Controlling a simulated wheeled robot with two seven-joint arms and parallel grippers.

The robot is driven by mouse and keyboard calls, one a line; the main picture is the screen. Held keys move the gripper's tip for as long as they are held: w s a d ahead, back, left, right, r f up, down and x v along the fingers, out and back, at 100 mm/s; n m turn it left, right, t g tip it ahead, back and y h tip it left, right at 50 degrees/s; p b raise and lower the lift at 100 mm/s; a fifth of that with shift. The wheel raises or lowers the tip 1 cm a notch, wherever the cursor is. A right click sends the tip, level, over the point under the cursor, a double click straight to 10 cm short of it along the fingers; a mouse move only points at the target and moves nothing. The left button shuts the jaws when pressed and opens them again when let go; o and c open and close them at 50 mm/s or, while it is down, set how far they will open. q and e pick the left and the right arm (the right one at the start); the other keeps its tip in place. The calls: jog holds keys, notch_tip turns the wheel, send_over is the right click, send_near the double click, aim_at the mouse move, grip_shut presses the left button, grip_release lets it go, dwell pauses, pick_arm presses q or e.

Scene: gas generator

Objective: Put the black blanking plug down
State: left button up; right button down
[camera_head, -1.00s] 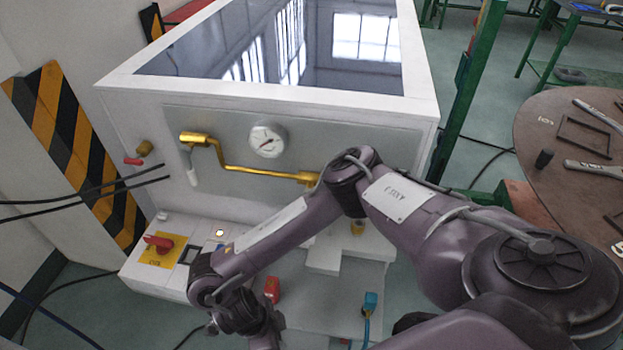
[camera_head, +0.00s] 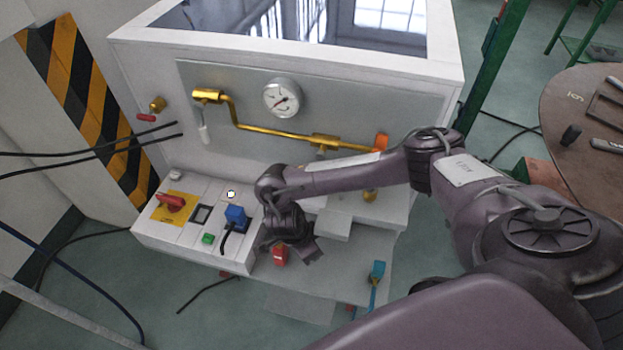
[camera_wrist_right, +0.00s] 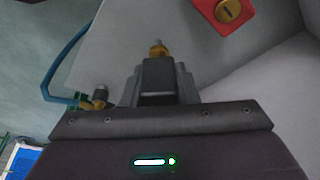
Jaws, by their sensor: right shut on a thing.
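The right gripper (camera_head: 308,252) is low in front of the white machine, beside the red block on its front ledge; the arm hides part of it in the head view. In the right wrist view the gripper (camera_wrist_right: 158,68) is shut on a dark piece (camera_wrist_right: 158,78), seemingly the black blanking plug, mostly hidden by the fingers. A brass tip (camera_wrist_right: 157,49) shows just beyond it; I cannot tell whether it is joined to the held piece. My left gripper is not in view.
The red block (camera_head: 280,256) and blue-handled hose fitting (camera_head: 377,270) are near the gripper. A control panel with a red switch (camera_head: 172,203) and blue plug (camera_head: 235,215) lies left. A brown round table (camera_head: 565,170) at right bears a small black cylinder (camera_head: 571,135).

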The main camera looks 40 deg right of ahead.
jog(key=shift+w+d, duration=0.2)
jog(key=shift+w, duration=0.05)
jog(key=x, duration=0.1)
jog(key=b+x, duration=0.2)
jog(key=shift+w, duration=0.3)
jog(key=shift+w+f, duration=0.15)
jog(key=shift+f, duration=0.15)
jog(key=shift+f+b, duration=0.2)
jog(key=shift+b, duration=0.2)
jog(key=c, duration=1.1)
grip_release()
jog(key=shift+r, duration=0.1)
jog(key=shift+r, duration=0.1)
